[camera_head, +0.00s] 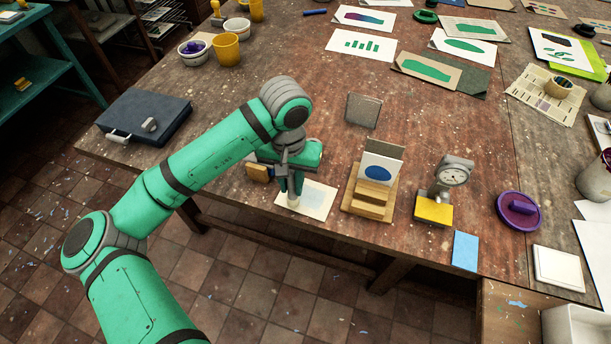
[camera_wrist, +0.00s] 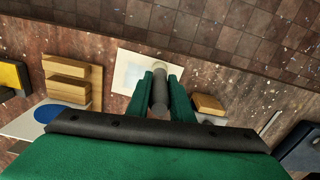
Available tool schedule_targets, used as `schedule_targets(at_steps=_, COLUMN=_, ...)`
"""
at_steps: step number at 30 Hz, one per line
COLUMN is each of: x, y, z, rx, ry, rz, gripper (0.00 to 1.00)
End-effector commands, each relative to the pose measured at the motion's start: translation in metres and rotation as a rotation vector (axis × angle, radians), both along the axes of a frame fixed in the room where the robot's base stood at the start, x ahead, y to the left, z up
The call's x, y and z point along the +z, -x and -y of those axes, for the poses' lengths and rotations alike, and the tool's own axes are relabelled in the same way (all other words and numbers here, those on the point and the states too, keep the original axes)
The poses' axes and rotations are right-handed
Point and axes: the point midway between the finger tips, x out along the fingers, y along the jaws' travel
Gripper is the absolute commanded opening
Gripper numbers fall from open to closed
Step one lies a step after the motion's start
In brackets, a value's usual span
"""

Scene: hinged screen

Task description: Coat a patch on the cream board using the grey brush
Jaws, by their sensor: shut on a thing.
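My gripper (camera_head: 291,180) is shut on the grey brush (camera_head: 294,189) and holds it upright over the left part of the cream board (camera_head: 321,207). In the wrist view my gripper's green fingers (camera_wrist: 161,76) stand on both sides of the grey brush (camera_wrist: 160,92). The cream board (camera_wrist: 125,60) lies flat at the table's front edge, with a faint bluish-grey patch on it. The brush's pale lower end is at or just above the board; I cannot tell if it touches. My fingers and the brush hide part of the board.
A wooden stand (camera_head: 368,198) holding a blue-spotted card is just right of the board. A wooden block (camera_head: 259,172) is close on the left. A gauge on a yellow block (camera_head: 433,212) stands farther right. A dark case (camera_head: 145,117) lies at the left edge.

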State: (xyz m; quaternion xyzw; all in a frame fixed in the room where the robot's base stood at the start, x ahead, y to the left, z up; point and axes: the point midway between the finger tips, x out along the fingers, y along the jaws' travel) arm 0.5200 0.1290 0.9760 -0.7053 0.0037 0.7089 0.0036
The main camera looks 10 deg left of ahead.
Motion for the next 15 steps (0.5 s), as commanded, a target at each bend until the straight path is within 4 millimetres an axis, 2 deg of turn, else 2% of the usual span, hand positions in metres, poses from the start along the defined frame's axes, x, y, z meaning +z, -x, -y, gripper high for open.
schedule_targets(at_steps=1, x=0.011, y=-0.002, z=0.000, rx=-0.002, ry=-0.002, rz=0.006, gripper=0.00)
schedule_targets(at_steps=15, x=0.053, y=-0.002, z=0.004, rx=-0.010, ry=-0.002, rz=0.005, gripper=0.00)
